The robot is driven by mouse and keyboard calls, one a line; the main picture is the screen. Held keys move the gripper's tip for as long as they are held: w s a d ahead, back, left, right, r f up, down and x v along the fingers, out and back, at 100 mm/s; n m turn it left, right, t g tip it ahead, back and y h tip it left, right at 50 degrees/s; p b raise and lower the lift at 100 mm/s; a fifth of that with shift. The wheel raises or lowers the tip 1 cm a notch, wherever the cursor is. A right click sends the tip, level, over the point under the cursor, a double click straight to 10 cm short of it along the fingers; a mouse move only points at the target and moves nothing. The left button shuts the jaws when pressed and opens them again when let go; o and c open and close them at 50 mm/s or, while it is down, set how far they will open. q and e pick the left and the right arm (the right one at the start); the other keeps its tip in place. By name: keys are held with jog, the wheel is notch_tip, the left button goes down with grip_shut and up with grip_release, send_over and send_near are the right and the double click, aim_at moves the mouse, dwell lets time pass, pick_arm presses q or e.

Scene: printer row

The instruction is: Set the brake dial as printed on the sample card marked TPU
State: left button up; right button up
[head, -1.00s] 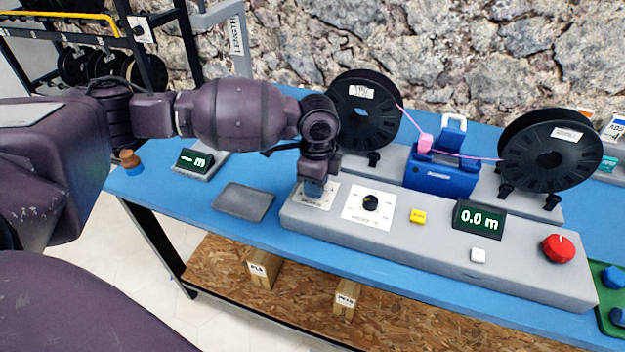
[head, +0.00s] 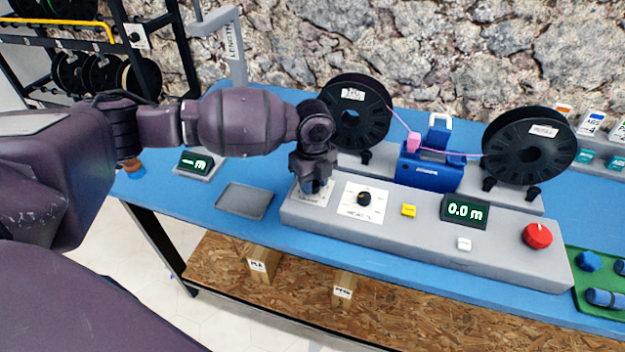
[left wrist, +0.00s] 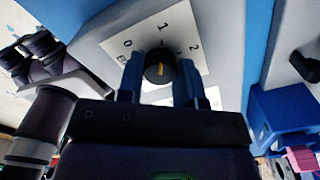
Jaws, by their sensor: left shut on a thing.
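The brake dial (left wrist: 159,70) is a round black knob with a yellow pointer line on a white plate (left wrist: 180,30) printed 0, 1 and 2. My left gripper (head: 315,188) is over this plate at the left end of the grey console. In the left wrist view its two blue fingers (left wrist: 159,82) are shut on the dial, one on each side. Which number the pointer line faces is hard to tell. In the head view my gripper hides the dial. Sample cards (head: 592,122) stand at the back right; I cannot make out one marked TPU. My right gripper is not in view.
Beside it on the grey console (head: 400,243) are a second black dial (head: 364,199), a yellow button (head: 409,210), a display (head: 465,211) reading 0.0 m and a red knob (head: 537,235). Two black spools (head: 355,115) stand behind, a pink filament running from one through a blue unit (head: 430,172).

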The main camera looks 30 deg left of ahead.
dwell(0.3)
pick_arm(q)
jog(key=o, duration=0.9)
